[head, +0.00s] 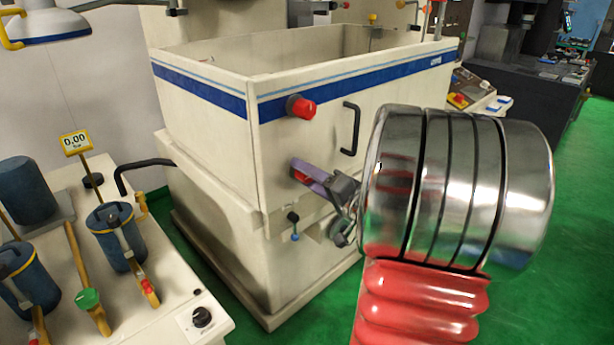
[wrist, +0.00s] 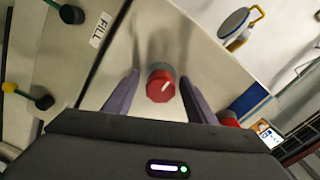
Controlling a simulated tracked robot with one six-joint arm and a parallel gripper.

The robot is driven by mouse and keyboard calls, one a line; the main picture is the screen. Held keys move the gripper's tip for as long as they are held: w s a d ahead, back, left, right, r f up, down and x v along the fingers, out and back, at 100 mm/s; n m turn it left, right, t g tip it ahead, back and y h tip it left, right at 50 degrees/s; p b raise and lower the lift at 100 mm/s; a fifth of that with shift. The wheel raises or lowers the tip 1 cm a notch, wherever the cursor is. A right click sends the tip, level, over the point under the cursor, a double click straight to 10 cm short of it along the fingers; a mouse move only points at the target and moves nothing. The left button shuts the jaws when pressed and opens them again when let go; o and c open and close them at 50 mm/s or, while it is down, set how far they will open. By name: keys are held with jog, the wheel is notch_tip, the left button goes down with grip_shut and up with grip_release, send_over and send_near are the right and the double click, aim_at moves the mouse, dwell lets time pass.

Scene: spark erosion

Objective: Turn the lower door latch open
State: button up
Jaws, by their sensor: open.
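The lower door latch is a red knob (wrist: 160,86) on a grey collar, with a white mark slanting up to the right in the wrist view. In the head view only a bit of its red (head: 301,177) shows beside my fingers. My gripper (head: 303,169) is open in front of the machine's corner. In the wrist view the purple fingers of my gripper (wrist: 158,80) stand on either side of the knob, with gaps visible. Whether the tips reach around it is unclear. The upper red latch (head: 301,106) sits above, near the tank corner.
The cream tank (head: 205,92) has a black door handle (head: 351,128) to the right of the latches. A small black-and-blue valve (head: 294,226) is below my fingers. A bench (head: 180,315) with tools and blue cylinders stands left. Green floor lies right.

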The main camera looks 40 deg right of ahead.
jog(key=shift+c, duration=0.2)
jog(key=c, duration=1)
jog(key=shift+m, duration=0.4)
jog(key=m, duration=0.8)
jog(key=shift+m, duration=0.4)
jog(key=m, duration=0.4)
jog(key=shift+m, duration=2.3)
